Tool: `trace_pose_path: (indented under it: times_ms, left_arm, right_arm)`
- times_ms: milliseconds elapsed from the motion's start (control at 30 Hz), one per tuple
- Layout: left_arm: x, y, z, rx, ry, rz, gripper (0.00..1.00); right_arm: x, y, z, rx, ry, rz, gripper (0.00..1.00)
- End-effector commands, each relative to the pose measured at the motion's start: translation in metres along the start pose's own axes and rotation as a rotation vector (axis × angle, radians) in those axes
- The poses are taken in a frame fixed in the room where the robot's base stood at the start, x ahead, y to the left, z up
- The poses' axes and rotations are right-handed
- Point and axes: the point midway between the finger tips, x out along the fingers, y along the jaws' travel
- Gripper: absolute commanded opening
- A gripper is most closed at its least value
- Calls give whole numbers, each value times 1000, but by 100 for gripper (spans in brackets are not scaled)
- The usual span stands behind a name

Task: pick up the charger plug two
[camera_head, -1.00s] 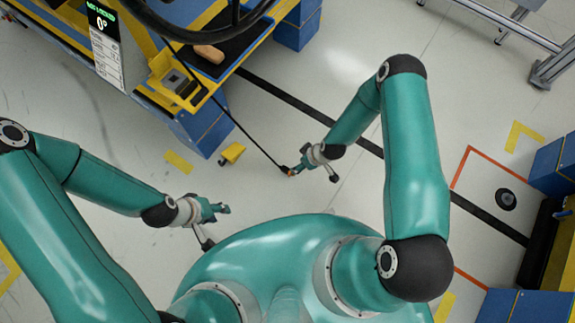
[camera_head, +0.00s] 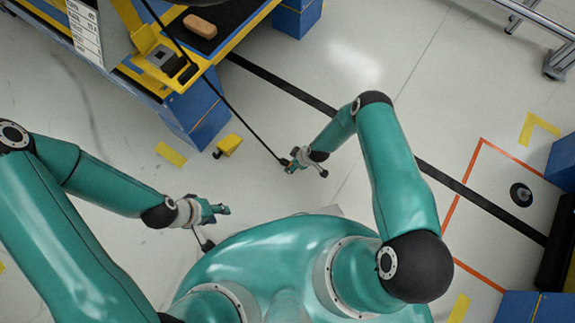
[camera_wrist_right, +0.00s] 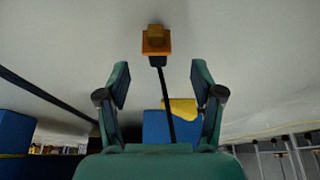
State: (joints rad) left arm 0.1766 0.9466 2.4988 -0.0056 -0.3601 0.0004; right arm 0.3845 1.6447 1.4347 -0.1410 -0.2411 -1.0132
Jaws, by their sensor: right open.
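The charger plug (camera_wrist_right: 156,42) is an orange and black block on the end of a black cable. In the right wrist view it lies just beyond my right fingertips, centred between them, with clear gaps to both sides. My right gripper (camera_wrist_right: 160,72) is open and empty. In the head view my right gripper (camera_head: 289,166) is at the lower end of the cable, and the plug is mostly hidden there. My left gripper (camera_head: 222,209) is over the floor at the left, away from the plug; its finger opening is too small to judge.
The black cable (camera_head: 239,120) runs up to the yellow and blue bench (camera_head: 182,100). A brown block (camera_head: 200,26) lies on the bench's dark surface. A yellow piece (camera_head: 229,145) is on the floor between my grippers.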

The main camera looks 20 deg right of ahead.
Motion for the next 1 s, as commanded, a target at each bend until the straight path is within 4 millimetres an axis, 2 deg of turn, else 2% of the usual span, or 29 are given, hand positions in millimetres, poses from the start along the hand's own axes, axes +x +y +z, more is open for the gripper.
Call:
trace_pose_path:
  times_ms: [167, 400, 500, 767, 867, 1000]
  left_arm:
    - [7, -2, 0, 0, 0, 0, 40]
    - [28, -10, 0, 0, 0, 0, 40]
    - [32, -11, 0, 0, 0, 0, 40]
    - [31, -11, 0, 0, 0, 0, 40]
    - [31, -11, 0, 0, 0, 0, 40]
    - [31, -11, 0, 0, 0, 0, 40]
  right_arm:
    - [11, 1, 2, 0, 1, 1, 67]
    - [46, 3, 8, -1, 1, 0, 67]
    - [54, 3, 7, -1, 0, 0, 67]
    - [55, 3, 6, 0, 0, 0, 67]
    - [55, 3, 6, -1, 0, 0, 53]
    - [55, 3, 6, -1, 0, 0, 30]
